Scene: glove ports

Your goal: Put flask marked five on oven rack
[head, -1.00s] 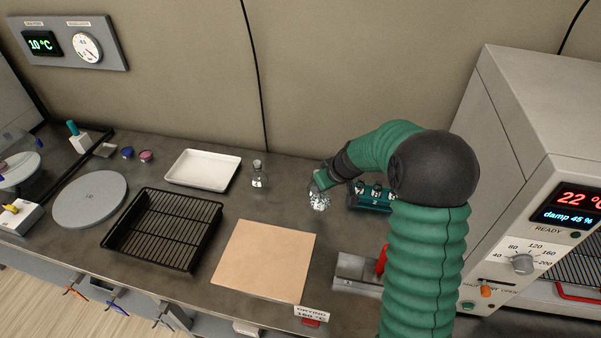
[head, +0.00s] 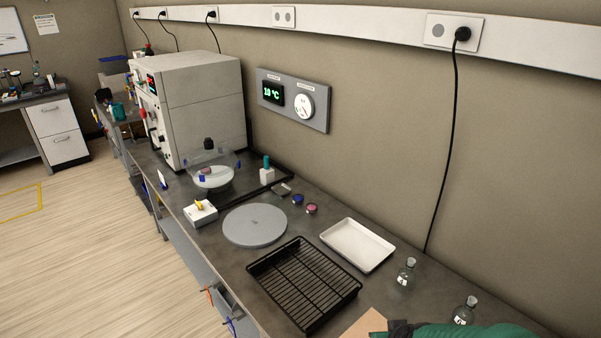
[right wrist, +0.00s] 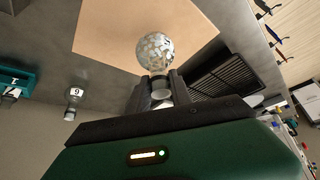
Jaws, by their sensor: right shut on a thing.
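My right gripper (right wrist: 164,88) is shut on the neck of a round glass flask (right wrist: 155,50) with a patchy, speckled bulb. In the right wrist view the bulb lies beyond the fingertips, over the tan mat. No number shows on it. A stoppered flask marked 9 (right wrist: 73,95) stands on the bench. In the head view two clear stoppered flasks stand at the lower right, one nearer the tray (head: 405,276) and one further right (head: 465,312); their labels are too small to read. A black wire rack (head: 304,285) lies on the bench. My left gripper is out of view.
A white tray (head: 357,245) and a grey round plate (head: 255,225) lie near the rack. A tan mat (right wrist: 115,28) is beside it. A teal holder (right wrist: 14,84) stands at the left in the wrist view. A large white machine (head: 190,105) stands at the bench's far end.

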